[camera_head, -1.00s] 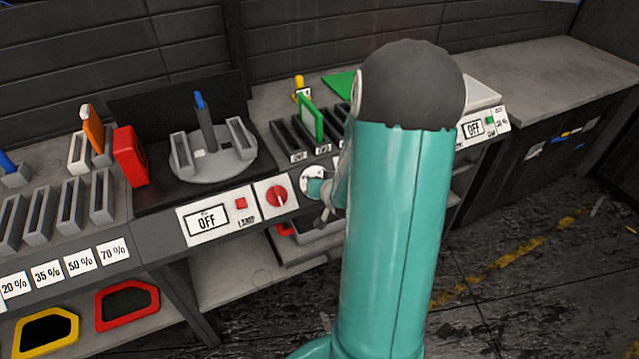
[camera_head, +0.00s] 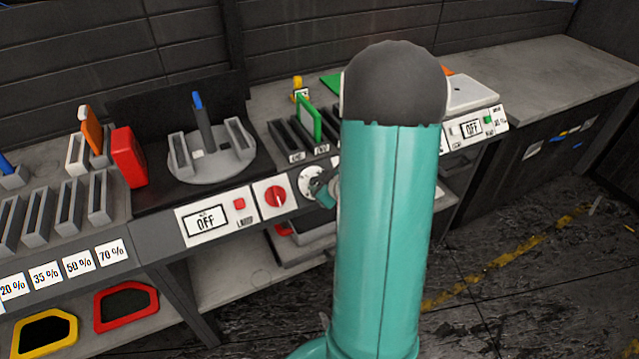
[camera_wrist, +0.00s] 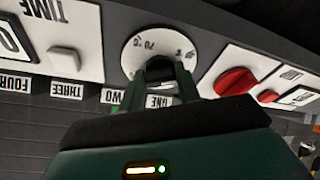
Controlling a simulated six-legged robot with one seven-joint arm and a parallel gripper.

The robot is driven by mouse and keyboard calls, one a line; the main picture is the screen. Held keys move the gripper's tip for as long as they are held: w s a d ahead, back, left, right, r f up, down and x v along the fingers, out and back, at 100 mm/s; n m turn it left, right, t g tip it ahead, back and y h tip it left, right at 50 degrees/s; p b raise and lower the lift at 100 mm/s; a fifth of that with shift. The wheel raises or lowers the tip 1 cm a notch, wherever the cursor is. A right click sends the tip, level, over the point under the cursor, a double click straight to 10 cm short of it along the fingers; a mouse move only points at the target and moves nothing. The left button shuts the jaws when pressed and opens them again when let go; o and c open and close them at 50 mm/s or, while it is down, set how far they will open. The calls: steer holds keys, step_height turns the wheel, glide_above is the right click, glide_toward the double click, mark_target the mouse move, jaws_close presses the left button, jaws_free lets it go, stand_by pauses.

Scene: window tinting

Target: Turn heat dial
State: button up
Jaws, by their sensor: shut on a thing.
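The heat dial has a round white face (camera_wrist: 138,48) with temperature marks, "70 °C" among them, and a black knob (camera_wrist: 160,72) at its centre. My gripper (camera_wrist: 166,72) is shut on the black knob, with one finger on each side of it. In the head view the dial (camera_head: 305,176) sits on the bench's front panel, right of the red knob. My gripper (camera_head: 318,188) reaches it from the right and hides part of it. The knob's exact pointing is hidden by the fingers.
A red rotary knob (camera_head: 276,196) and an "OFF" display (camera_head: 206,221) are left of the dial. Slots (camera_head: 290,138) labelled with numbers, holding a green-framed piece (camera_head: 309,118), stand above it. A scale (camera_head: 470,95) is at the right. My arm blocks the bench's middle.

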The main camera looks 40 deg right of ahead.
steer(key=shift+w+r+n+y, duration=0.15)
steer(key=shift+n+y, duration=0.25)
steer(key=shift+n, duration=1.2)
steer(key=o, duration=1)
steer(key=v, duration=1.3)
steer(key=shift+s+r, duration=0.2)
steer(key=shift+s, duration=0.15)
